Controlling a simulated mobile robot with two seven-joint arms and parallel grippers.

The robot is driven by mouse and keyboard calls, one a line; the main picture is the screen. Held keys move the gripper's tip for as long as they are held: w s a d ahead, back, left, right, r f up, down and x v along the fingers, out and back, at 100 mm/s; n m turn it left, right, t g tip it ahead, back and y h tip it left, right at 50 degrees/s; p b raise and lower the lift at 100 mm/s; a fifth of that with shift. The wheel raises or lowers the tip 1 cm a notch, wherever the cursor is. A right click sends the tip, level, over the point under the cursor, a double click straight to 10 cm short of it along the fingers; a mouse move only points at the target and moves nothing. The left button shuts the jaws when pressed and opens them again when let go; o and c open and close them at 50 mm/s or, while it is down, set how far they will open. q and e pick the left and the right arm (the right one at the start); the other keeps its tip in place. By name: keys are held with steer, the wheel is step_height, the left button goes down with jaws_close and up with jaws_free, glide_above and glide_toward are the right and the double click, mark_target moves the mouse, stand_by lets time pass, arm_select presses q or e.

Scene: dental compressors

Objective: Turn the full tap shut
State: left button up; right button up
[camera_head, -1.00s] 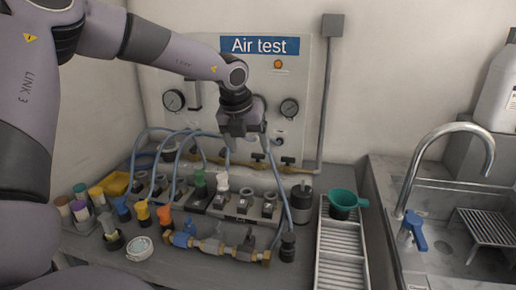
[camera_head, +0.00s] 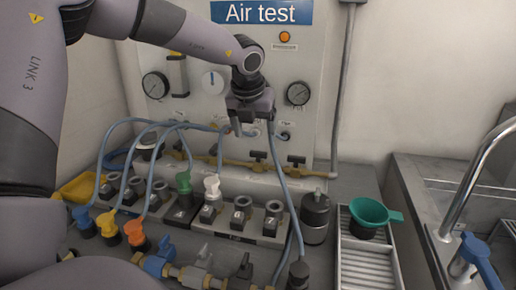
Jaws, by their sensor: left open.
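The grey Air test panel (camera_head: 320,125) stands against the wall. A brass pipe (camera_head: 235,163) runs along its lower part. Small dark-handled taps sit on the pipe: one (camera_head: 258,158) near the middle and one (camera_head: 295,160) to the right. A further tap (camera_head: 215,149) to the left shows less clearly behind the hoses. The small labels are too blurred to read, so I cannot tell which tap is the full one. My left gripper (camera_head: 252,130) is open and points down in front of the panel, above the pipe and taps. It appears to hold nothing. My right gripper is not in view.
Two gauges (camera_head: 155,85) (camera_head: 299,93) flank my left arm. Coloured connectors (camera_head: 135,233) and a valve assembly (camera_head: 195,275) lie in front. A green funnel (camera_head: 372,212) and sink are right.

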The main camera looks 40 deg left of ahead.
mark_target(258, 153)
arm_select(q)
steer(key=shift+p+x, duration=0.3)
steer(key=shift+x, duration=3.2)
steer(key=shift+c, duration=0.3)
steer(key=c, duration=1)
